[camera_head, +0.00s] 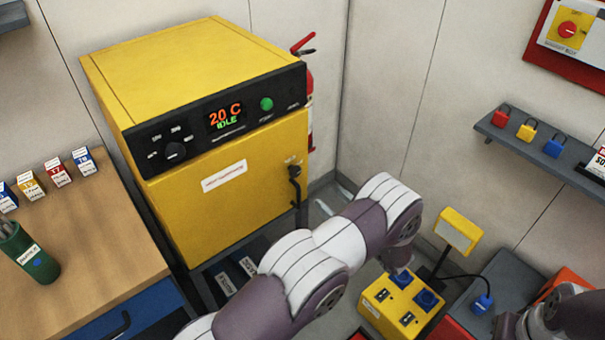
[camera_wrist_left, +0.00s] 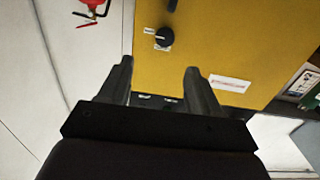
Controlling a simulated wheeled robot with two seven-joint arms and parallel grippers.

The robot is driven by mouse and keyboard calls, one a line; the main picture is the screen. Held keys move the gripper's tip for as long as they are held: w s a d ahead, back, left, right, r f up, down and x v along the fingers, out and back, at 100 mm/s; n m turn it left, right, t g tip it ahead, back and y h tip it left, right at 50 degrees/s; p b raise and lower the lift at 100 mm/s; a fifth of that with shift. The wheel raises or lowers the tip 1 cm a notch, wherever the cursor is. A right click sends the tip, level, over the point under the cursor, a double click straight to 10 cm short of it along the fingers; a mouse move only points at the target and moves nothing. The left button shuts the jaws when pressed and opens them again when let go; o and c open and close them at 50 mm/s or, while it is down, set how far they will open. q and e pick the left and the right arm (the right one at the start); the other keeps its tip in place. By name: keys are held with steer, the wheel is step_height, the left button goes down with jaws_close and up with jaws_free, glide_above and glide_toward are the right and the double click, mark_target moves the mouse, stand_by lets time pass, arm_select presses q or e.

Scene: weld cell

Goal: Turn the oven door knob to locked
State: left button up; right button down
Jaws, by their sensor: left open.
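The yellow oven (camera_head: 215,195) stands against the wall with its door shut. The black door knob (camera_head: 294,171) is at the door's right side. In the left wrist view the knob (camera_wrist_left: 163,38) is round, with small white labels beside it; they are too small to read. My left gripper (camera_wrist_left: 160,64) is open and empty, its two fingers apart, with the knob beyond and between them, not touched. In the head view my left arm reaches up from the bottom middle, and its gripper cannot be made out clearly. My right gripper is out of sight.
The oven panel (camera_head: 222,115) reads 20 C, IDLE. A red extinguisher (camera_wrist_left: 92,10) hangs beside the oven. A yellow box with blue sockets (camera_head: 385,305) stands at lower right. A wooden bench (camera_head: 95,255) is at left, and a padlock shelf (camera_head: 515,138) is on the right wall.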

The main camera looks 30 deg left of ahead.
mark_target(296, 174)
arm_select(q)
steer(key=p+x, duration=0.1)
steer(key=x, duration=0.3)
steer(key=p+x, duration=0.1)
steer(key=x, duration=0.3)
steer(key=s+x, duration=0.1)
steer(key=x, duration=0.3)
steer(key=shift+w+a+r+p, duration=0.15)
steer(key=shift+a+r+p, duration=0.05)
steer(key=shift+a+p, duration=0.2)
steer(key=c, duration=1)
steer(key=n+b, duration=0.4)
steer(key=shift+f+n, duration=0.3)
steer(key=shift+n, duration=0.1)
steer(key=n+b, duration=1.1)
steer(key=b, duration=0.2)
steer(key=shift+f, duration=0.2)
steer(key=shift+r+n+b, duration=0.2)
steer(key=shift+n+b, duration=1.1)
steer(key=shift+b, duration=0.25)
